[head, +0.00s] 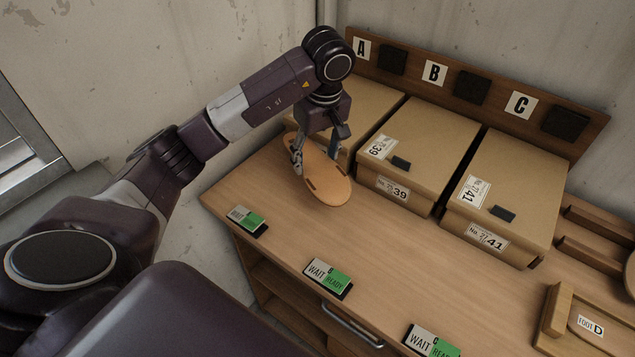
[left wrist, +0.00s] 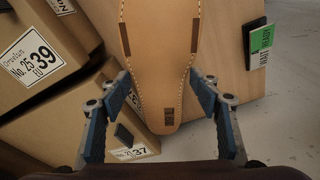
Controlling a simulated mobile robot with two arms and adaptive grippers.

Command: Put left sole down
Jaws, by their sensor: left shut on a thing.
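The left sole (head: 327,182) is a tan leather sole with slots, at the left end of the wooden bench, in front of the leftmost box. It also shows in the left wrist view (left wrist: 158,60), with pale edge stitching and dark brown slots. My left gripper (head: 315,168) comes down on it from above and is shut on it, one finger on each side. In the left wrist view the fingers (left wrist: 163,95) flank the narrower part of the sole. I cannot tell whether the sole touches the bench top. My right gripper is not in view.
Cardboard boxes labelled 39 (head: 415,187) and 41 (head: 500,235) stand behind and right, under a board (head: 590,128) marked A, B, C. Several WAIT/READY signs, one near the left (head: 247,221), line the front edge. A wooden tray (head: 560,315) is at right. The bench top (head: 400,250) between is clear.

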